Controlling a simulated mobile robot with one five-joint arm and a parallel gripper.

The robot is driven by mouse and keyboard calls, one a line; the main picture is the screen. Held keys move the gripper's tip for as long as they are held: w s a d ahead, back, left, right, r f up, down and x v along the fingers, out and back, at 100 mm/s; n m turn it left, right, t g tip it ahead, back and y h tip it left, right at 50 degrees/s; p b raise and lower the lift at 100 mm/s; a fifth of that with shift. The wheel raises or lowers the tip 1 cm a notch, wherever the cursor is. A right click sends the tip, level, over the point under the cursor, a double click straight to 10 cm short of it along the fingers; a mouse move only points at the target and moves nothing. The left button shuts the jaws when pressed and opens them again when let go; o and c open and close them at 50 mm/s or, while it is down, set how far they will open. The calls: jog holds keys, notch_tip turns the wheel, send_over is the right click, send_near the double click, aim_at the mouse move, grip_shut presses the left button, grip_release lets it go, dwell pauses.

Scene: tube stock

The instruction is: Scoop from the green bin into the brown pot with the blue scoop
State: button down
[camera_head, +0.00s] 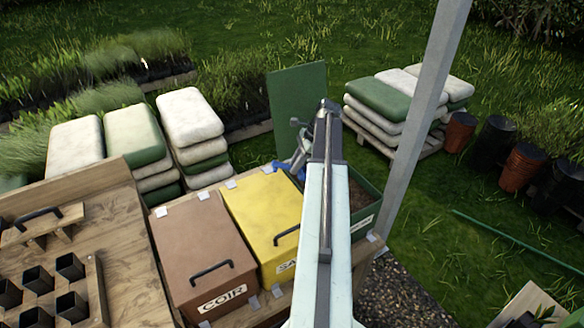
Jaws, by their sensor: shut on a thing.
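The green bin (366,205) stands at the right end of the bin row, its lid (297,95) raised behind it. Dark brown material shows inside at its right side; my arm hides the rest. My gripper (298,158) is beyond the arm, at the bin's left side, mostly hidden. It is shut on the blue scoop (284,166), of which only small blue parts show. I cannot tell whether the scoop holds anything. I cannot single out the task's brown pot; reddish-brown pots (459,131) stand at the far right among black ones.
A closed yellow bin (262,205) and a closed brown bin (200,245) marked COIR stand left of the green bin. A wooden bench (125,235) with small black pots is at the left. A grey post (424,95) rises right of the green bin. Stacked sacks lie behind.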

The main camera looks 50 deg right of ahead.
jog(key=shift+s+d+f+t+y+b, duration=0.35)
jog(key=shift+f+b, duration=0.35)
jog(key=shift+b, duration=0.4)
jog(key=shift+s+d+f+t+y+b, duration=0.25)
jog(key=shift+d+f+y+b, duration=0.2)
jog(key=shift+f+b, duration=0.5)
jog(key=shift+s+d+f+t+y+b, duration=0.25)
jog(key=shift+s+d+f+b, duration=0.2)
jog(key=shift+b, duration=0.85)
jog(key=shift+g, duration=0.25)
jog(key=shift+s+d+f+b, duration=0.65)
jog(key=shift+d+f+b, duration=0.15)
jog(key=shift+d+f, duration=0.15)
jog(key=shift+s+d+f+b, duration=0.65)
jog(key=shift+d+f+b, duration=0.15)
jog(key=shift+f, duration=0.1)
jog(key=shift+s+d+h+p, duration=0.15)
jog(key=shift+s+h+p, duration=0.05)
jog(key=shift+h+p, duration=0.15)
jog(key=shift+w+a+r+g+h+p, duration=0.15)
jog(key=shift+r+g+h+p, duration=0.7)
jog(key=shift+r+p, duration=1.1)
jog(key=shift+w+a+r+g+h+p, duration=0.1)
jog(key=shift+r+g+h+p, duration=0.8)
jog(key=shift+p, duration=1.75)
jog(key=shift+w+a+r+g+h+p, duration=0.15)
jog(key=shift+r+g+h+p, duration=0.65)
jog(key=shift+r+p, duration=1.3)
jog(key=shift+f+t+h, duration=0.25)
jog(key=shift+f, duration=0.1)
